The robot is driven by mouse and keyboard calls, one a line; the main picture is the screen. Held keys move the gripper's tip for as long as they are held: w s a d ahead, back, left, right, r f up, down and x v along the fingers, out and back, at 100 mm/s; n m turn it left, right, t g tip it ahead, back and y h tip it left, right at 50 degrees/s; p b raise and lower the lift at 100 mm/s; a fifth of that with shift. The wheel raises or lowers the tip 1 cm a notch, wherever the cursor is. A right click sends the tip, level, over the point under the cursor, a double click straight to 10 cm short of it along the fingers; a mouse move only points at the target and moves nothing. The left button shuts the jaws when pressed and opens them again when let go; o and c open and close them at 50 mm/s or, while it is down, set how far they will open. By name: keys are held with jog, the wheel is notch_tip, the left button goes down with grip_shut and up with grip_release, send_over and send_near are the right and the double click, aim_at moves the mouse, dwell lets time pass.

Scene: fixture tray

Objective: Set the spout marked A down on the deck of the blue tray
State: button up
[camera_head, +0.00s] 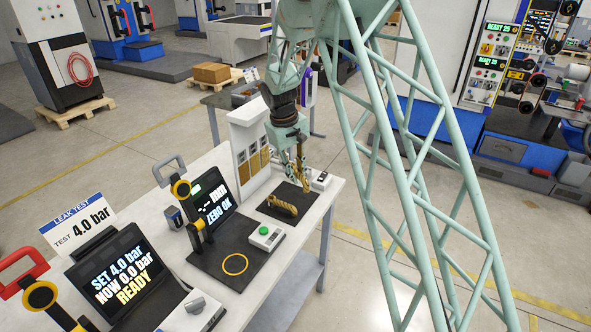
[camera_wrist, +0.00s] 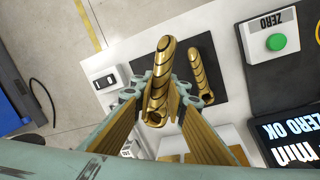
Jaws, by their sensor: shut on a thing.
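My gripper (camera_wrist: 158,97) is shut on a brass spout (camera_wrist: 160,75) with dark spiral grooves, which sticks out between the fingers. In the head view my gripper (camera_head: 301,168) is low over the right part of a black mat (camera_head: 277,215), with the held spout (camera_head: 307,178) partly in view. A second brass spout (camera_wrist: 203,72) lies on the mat beside the held one, apart from the fingers. It also shows in the head view (camera_head: 283,205). I cannot read a letter A on either spout. I cannot make out the blue tray in either view.
The white bench (camera_head: 254,301) carries a box with a green button (camera_head: 265,236), a scale display reading ZERO OK (camera_head: 212,206) and a leak test screen (camera_head: 120,272). A white upright rack with brass-coloured slots (camera_head: 252,160) stands close behind the mat. A small switch box (camera_head: 320,180) is nearby.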

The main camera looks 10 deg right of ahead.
jog(key=s+r+m+g+p, duration=0.1)
jog(key=s+r+m+p, duration=0.2)
jog(key=s+m, duration=0.7)
jog(key=shift+g+p, duration=0.4)
jog(key=shift+p, duration=0.65)
jog(key=shift+s, duration=0.2)
